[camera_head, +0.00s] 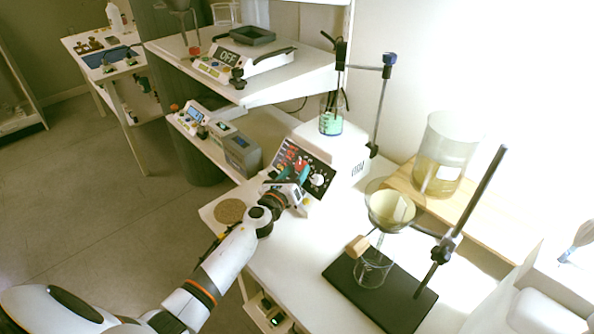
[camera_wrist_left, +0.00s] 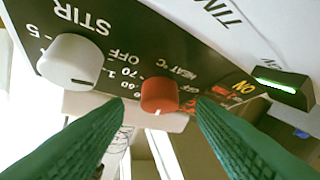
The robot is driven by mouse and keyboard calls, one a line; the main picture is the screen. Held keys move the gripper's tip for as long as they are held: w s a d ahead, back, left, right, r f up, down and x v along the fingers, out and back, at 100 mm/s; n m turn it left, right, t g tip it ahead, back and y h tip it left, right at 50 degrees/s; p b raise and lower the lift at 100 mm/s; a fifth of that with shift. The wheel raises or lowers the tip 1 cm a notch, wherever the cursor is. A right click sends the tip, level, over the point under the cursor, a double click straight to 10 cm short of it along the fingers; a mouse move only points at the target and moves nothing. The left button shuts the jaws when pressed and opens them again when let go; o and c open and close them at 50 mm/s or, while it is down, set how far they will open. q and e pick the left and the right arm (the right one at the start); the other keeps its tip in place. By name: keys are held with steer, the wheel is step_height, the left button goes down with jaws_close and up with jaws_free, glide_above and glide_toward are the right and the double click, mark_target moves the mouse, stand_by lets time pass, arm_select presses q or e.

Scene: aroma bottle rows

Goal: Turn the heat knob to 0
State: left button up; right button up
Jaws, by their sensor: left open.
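The hotplate stirrer (camera_head: 330,146) stands on the bench, its dark control panel (camera_head: 318,179) facing my left arm. In the left wrist view, the red heat knob (camera_wrist_left: 159,95) sits beside the "HEAT °C" lettering, with a short white mark on its lower edge. The white stir knob (camera_wrist_left: 73,62) is to its left. My left gripper (camera_wrist_left: 160,106) is open, its green fingers on either side of the red knob, with gaps showing between. In the head view the left gripper (camera_head: 296,183) is in front of the panel and covers part of it. My right gripper is not in view.
A beaker with green liquid (camera_head: 330,122) stands on the hotplate. A lit green switch (camera_wrist_left: 283,87) is right of the knob.

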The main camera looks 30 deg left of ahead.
arm_select(q)
steer(key=shift+w, duration=0.85)
steer(key=shift+c, duration=0.5)
steer(key=c, duration=0.9)
steer(key=shift+o, duration=0.2)
steer(key=shift+r+n+y+p, duration=0.2)
steer(key=shift+n+y+p, duration=0.3)
steer(key=shift+n+p, duration=0.25)
steer(key=n+g+y+p, duration=0.1)
steer(key=n+p, duration=0.1)
steer(key=n+g+y+p, duration=0.2)
steer(key=n+p, duration=0.1)
steer(key=n+g+y+p, duration=0.1)
steer(key=n+p, duration=0.1)
steer(key=n, duration=0.1)
steer(key=shift+w+d+r+p, duration=0.1)
steer(key=shift+d+r+p, duration=0.2)
steer(key=shift+d+r, duration=0.1)
steer(key=n+g+y+p, duration=0.1)
steer(key=n+g+p, duration=0.2)
steer(key=n, duration=0.1)
steer(key=shift+w+r+g+p, duration=0.1)
steer(key=shift+w+g+p, duration=0.05)
steer(key=shift+g+p, duration=0.2)
steer(key=shift+w+n+g+p, duration=0.1)
steer(key=shift+n+g+p, duration=0.6)
steer(key=shift+n+g, duration=0.65)
steer(key=shift+n, duration=0.4)
